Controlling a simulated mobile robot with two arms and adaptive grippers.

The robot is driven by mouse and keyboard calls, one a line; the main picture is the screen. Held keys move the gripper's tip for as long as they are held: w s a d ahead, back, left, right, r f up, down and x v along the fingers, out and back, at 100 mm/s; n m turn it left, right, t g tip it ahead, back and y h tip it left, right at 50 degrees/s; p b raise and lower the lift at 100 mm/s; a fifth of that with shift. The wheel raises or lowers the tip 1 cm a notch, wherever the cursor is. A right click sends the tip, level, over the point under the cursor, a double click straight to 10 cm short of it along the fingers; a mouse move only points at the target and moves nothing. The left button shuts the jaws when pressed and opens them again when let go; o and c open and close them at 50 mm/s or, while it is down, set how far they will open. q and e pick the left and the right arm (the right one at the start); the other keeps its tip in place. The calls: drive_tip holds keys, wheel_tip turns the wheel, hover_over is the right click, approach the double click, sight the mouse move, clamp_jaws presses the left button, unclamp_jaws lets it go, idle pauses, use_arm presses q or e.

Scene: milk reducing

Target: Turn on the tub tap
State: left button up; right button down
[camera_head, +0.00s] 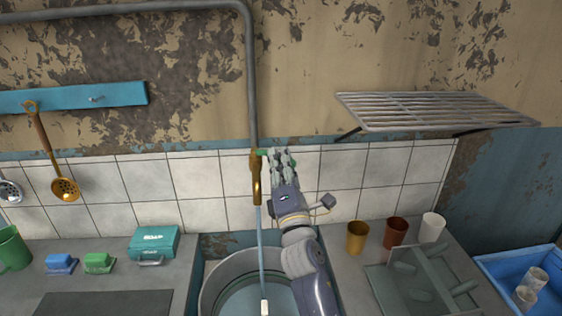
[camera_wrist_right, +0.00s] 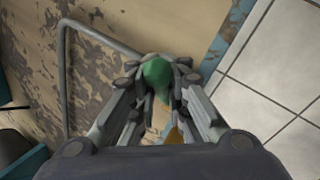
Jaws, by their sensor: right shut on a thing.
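The brass tub tap (camera_head: 257,180) is on the tiled wall at the end of a grey pipe, above a round metal tub (camera_head: 212,290). A thin pale-blue line, looking like a stream of water (camera_head: 261,250), runs from its spout down into the tub. My right gripper (camera_head: 272,155) is at the top of the tap, shut on its green handle (camera_head: 263,152). In the right wrist view, the green handle (camera_wrist_right: 157,72) sits between the fingertips, and a bit of brass (camera_wrist_right: 174,136) shows below. My left gripper is not in view.
A teal soap box (camera_head: 153,245), a blue block (camera_head: 61,264) and a green block (camera_head: 99,263) are on the left counter. Three cups, the nearest gold (camera_head: 357,238), and a dish rack (camera_head: 415,285) are at right. A metal shelf (camera_head: 430,110) juts out above.

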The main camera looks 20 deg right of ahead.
drive_tip(key=c, duration=1.6)
unclamp_jaws()
drive_tip(key=shift+c, duration=0.2)
drive_tip(key=shift+s+f, duration=0.1)
drive_tip(key=shift+s+f, duration=0.1)
drive_tip(key=shift+s, duration=0.1)
drive_tip(key=s+a, duration=0.1)
drive_tip(key=s, duration=1.1)
drive_tip(key=shift+s+a, duration=0.25)
drive_tip(key=shift+a, duration=0.05)
drive_tip(key=shift+f, duration=0.1)
